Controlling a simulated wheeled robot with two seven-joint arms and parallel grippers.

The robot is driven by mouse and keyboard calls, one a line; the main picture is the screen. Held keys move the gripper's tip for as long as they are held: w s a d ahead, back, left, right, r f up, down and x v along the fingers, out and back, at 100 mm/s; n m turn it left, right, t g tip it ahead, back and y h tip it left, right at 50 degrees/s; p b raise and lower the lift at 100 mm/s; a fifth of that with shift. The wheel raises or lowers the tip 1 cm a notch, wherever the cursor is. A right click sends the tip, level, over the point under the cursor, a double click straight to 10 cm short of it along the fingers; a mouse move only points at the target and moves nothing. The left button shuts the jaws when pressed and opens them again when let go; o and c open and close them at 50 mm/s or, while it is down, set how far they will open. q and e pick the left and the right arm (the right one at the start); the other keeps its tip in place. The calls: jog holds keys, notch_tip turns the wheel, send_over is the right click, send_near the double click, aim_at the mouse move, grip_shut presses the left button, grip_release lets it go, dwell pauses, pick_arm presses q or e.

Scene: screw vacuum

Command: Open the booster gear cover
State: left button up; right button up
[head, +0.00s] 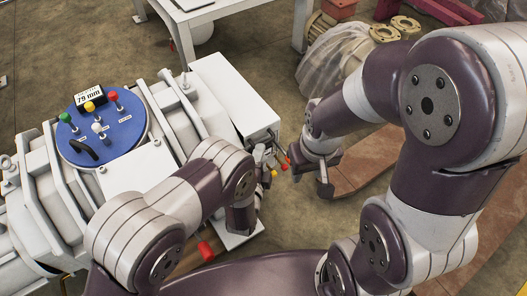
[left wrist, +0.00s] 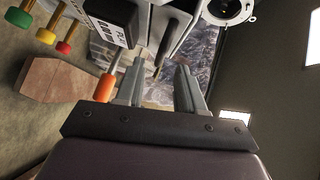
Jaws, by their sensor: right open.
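A white vacuum machine (head: 190,120) fills the left of the head view. A boxy white housing (head: 236,95) is at its right end; I cannot tell which part is the booster gear cover. My left gripper (head: 243,222) is low beside this end, partly hidden by my arm. In the left wrist view its two fingers (left wrist: 160,88) are spread, with nothing visibly clamped. A dark rod (left wrist: 166,62) and a black labelled box (left wrist: 110,20) lie beyond them. An orange handle (left wrist: 105,84) is beside the left finger. My right gripper (head: 323,182) is open and empty, right of the machine.
A round blue panel (head: 105,140) carries a "79 mm" display (head: 89,97), coloured knobs and a black handle. Green, yellow and red knobs (left wrist: 46,36) stick out in the left wrist view. A white table (head: 215,10), a wrapped bundle (head: 335,55) and brass flanges (head: 384,33) stand behind.

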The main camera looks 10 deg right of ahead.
pick_arm(q)
jog(key=b+x, duration=0.1)
jog(key=x, duration=0.3)
jog(key=shift+w+d, duration=0.1)
jog(key=shift+w, duration=0.15)
grip_shut()
